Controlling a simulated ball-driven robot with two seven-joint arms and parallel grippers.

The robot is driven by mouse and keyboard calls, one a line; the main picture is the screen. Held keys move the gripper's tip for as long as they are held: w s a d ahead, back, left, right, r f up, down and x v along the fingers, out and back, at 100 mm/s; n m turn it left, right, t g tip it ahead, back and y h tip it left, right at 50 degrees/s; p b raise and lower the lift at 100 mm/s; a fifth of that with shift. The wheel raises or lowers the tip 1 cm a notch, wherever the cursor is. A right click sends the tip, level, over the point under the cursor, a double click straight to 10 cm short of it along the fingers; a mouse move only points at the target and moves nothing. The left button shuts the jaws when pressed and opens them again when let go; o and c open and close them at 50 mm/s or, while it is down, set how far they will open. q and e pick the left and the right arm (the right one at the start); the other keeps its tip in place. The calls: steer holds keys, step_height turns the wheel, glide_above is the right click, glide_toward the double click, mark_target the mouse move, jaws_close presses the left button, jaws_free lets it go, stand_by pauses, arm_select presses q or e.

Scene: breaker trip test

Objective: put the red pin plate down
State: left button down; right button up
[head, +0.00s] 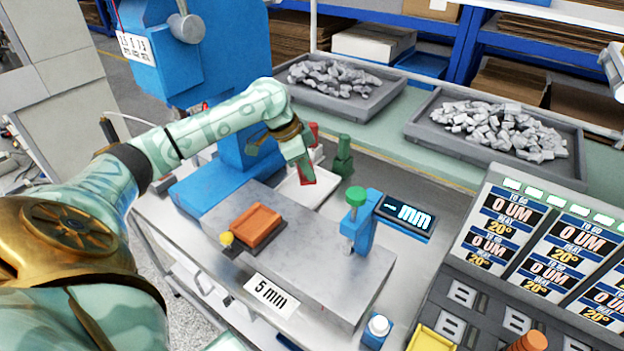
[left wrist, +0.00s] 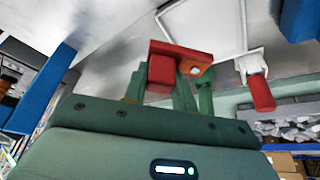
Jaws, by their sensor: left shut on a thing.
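My left gripper (head: 303,165) is shut on the red pin plate and holds it over the bench, near a white tray (head: 311,190). I cannot tell in these views whether the plate touches the tray. My right gripper is not in view.
A grey block (head: 330,275) carries an orange tray (head: 257,224) and a blue gauge (head: 362,236) with a green knob. A green piece (head: 343,157) stands just right of my gripper. A blue machine (head: 215,50) rises at left. Grey part trays (head: 335,95) lie behind; display panels (head: 510,225) stand right.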

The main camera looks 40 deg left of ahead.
arm_select(q)
steer(key=w+a+f+b, duration=0.1)
steer(key=f, duration=0.1)
steer(key=w+a+f+b, duration=0.2)
steer(key=w+f, duration=0.1)
steer(key=shift+f, duration=0.35)
steer(key=shift+w+a+f, duration=0.3)
steer(key=f+b, duration=0.2)
steer(key=f, duration=0.1)
steer(key=shift+w+a+f+b, duration=0.15)
steer(key=shift+a+f+b, duration=0.05)
steer(key=shift+f+b, duration=0.1)
steer(key=shift+r, duration=0.1)
steer(key=c, duration=1.1)
jaws_free()
